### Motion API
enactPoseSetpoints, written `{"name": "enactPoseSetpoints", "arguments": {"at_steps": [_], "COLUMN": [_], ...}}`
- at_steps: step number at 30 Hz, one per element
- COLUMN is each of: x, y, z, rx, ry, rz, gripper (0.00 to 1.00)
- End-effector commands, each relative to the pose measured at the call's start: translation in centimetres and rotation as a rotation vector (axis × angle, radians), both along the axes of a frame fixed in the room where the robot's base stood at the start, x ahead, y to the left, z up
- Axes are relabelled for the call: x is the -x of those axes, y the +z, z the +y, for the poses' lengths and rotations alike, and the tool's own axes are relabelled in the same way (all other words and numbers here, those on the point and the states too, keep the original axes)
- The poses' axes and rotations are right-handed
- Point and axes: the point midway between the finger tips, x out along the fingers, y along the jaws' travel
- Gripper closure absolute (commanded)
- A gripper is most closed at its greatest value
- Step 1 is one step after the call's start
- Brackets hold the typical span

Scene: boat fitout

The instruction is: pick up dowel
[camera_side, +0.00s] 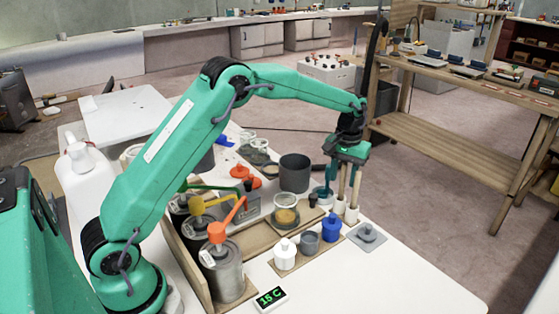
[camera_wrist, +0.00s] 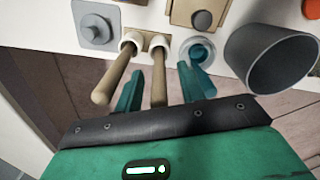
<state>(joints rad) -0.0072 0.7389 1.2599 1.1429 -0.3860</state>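Two tan wooden dowels stand upright in white cup holders. In the side view they are the left dowel (camera_side: 341,188) and the right dowel (camera_side: 355,188), just below my gripper (camera_side: 338,165). In the wrist view one dowel (camera_wrist: 160,76) lies between the two teal fingers of my gripper (camera_wrist: 162,80), with a visible gap on both sides. The other dowel (camera_wrist: 113,76) is outside the fingers, left of the left finger. My gripper is open and holds nothing. Its fingertips are hard to make out in the side view.
A teal round piece (camera_wrist: 198,50) is close to the right finger. A dark grey pot (camera_side: 295,172) stands to the left. A grey plate with a knob (camera_side: 367,236), a blue bottle (camera_side: 331,227) and a white bottle (camera_side: 285,254) are nearby. The table's front right is clear.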

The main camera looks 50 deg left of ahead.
Motion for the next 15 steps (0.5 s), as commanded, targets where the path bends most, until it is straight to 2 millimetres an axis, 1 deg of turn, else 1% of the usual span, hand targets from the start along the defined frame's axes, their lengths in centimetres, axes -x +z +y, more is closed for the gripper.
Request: {"name": "enactPoseSetpoints", "arguments": {"at_steps": [2, 6, 7, 8, 15], "x": [0.00, 0.00, 0.00, 0.00, -0.01], "y": [0.01, 0.01, 0.02, 0.02, 0.03], "z": [0.00, 0.00, 0.00, 0.00, 0.00], "rx": [0.000, 0.000, 0.000, 0.000, 0.000], "ry": [0.000, 0.000, 0.000, 0.000, 0.000], "rz": [0.000, 0.000, 0.000, 0.000, 0.000], "gripper": [0.63, 0.91, 0.96, 1.00, 1.00]}}
